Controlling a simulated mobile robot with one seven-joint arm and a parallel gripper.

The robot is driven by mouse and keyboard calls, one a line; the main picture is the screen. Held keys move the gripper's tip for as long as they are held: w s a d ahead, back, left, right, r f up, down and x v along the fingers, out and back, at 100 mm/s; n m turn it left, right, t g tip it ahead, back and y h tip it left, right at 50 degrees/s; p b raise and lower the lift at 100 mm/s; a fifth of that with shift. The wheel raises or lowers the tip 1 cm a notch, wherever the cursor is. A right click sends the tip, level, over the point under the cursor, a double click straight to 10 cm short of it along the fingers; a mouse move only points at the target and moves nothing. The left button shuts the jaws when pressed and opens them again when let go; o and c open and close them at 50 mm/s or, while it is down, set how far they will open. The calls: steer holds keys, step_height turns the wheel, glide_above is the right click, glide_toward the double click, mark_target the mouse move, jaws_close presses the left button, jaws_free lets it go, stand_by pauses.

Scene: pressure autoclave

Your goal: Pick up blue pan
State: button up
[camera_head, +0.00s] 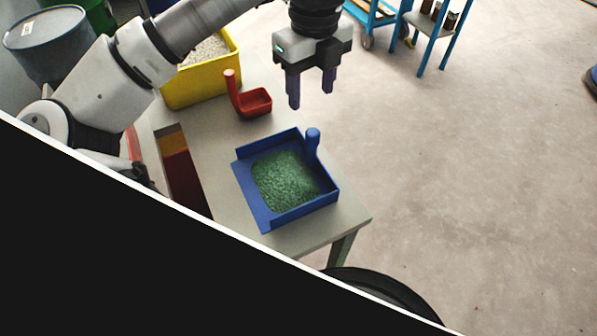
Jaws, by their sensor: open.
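The blue pan (246,198) sits on the near right end of a grey table. It is a square tray with low walls and holds a heap of green granules (284,181). An upright blue handle (312,142) stands at its far right corner. My gripper (311,89) is open and empty, with its two fingers pointing down. In the picture it appears above and beyond the pan, apart from it, near the table's far right edge. Its exact height cannot be told.
A red scoop (254,102) with an upright handle and a yellow bin (204,87) of pale granules stand on the table (226,133) behind the pan. A slot-like opening (182,175) lies left of the pan.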

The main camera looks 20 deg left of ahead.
steer(key=shift+s+f, duration=0.25)
steer(key=shift+f, duration=0.3)
step_height(320, 180, down, 9)
steer(key=shift+w+d+r+p, duration=0.1)
steer(key=shift+w+p, duration=0.05)
steer(key=shift+p, duration=0.25)
steer(key=shift+d+f+p, duration=0.15)
steer(key=shift+f+p, duration=0.3)
steer(key=shift+f, duration=0.85)
steer(key=shift+d+f+p, duration=0.1)
steer(key=shift+f+p, duration=0.3)
steer(key=shift+f, duration=0.9)
jaws_close()
